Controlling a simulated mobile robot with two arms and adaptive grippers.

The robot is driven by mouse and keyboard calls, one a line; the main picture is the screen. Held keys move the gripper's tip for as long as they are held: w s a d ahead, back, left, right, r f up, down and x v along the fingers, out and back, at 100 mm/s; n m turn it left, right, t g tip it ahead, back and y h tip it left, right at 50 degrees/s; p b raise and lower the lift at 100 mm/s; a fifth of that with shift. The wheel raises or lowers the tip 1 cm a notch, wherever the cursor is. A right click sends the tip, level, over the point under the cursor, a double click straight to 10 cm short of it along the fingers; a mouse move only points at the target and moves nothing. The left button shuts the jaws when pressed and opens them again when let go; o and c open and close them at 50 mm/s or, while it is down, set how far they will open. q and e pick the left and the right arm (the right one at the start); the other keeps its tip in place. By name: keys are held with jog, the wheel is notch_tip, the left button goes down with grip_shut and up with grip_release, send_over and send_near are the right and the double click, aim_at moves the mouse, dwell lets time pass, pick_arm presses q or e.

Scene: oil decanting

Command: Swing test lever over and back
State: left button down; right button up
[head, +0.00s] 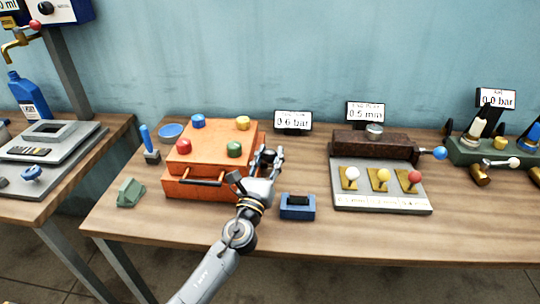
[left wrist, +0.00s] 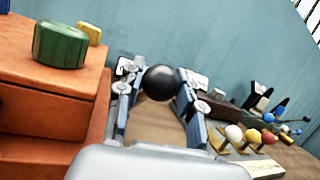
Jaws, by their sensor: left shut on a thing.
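My left gripper (head: 268,156) is at the right side of the orange box (head: 210,158). In the left wrist view, a black ball knob (left wrist: 161,82) sits between its fingers, which are shut on it. The knob looks like the end of the test lever; its shaft is hidden by the gripper. The orange box has red (head: 184,146), blue (head: 198,121), yellow (head: 242,123) and green (head: 234,149) knobs on top. A display (head: 293,121) behind it reads what looks like 0.6 bar. My right gripper is not in view.
A small blue block (head: 297,206) stands right of my forearm. Further right is a grey panel (head: 385,203) with white, yellow and red levers. A green block (head: 131,192) and a blue-handled tool (head: 147,141) stand left of the box.

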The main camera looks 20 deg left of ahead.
pick_arm(q)
jog(key=shift+s+d+f+b, duration=0.2)
jog(key=shift+s+f+b, duration=0.15)
jog(key=shift+s+f, duration=0.25)
jog(key=shift+s+d+f+b, duration=0.15)
jog(key=shift+s+f+b, duration=0.2)
jog(key=shift+f, duration=0.4)
jog(key=c, duration=0.9)
grip_release()
jog(key=shift+o, duration=0.2)
jog(key=shift+r, duration=0.1)
jog(key=v, duration=1.2)
jog(key=shift+s+r, duration=0.1)
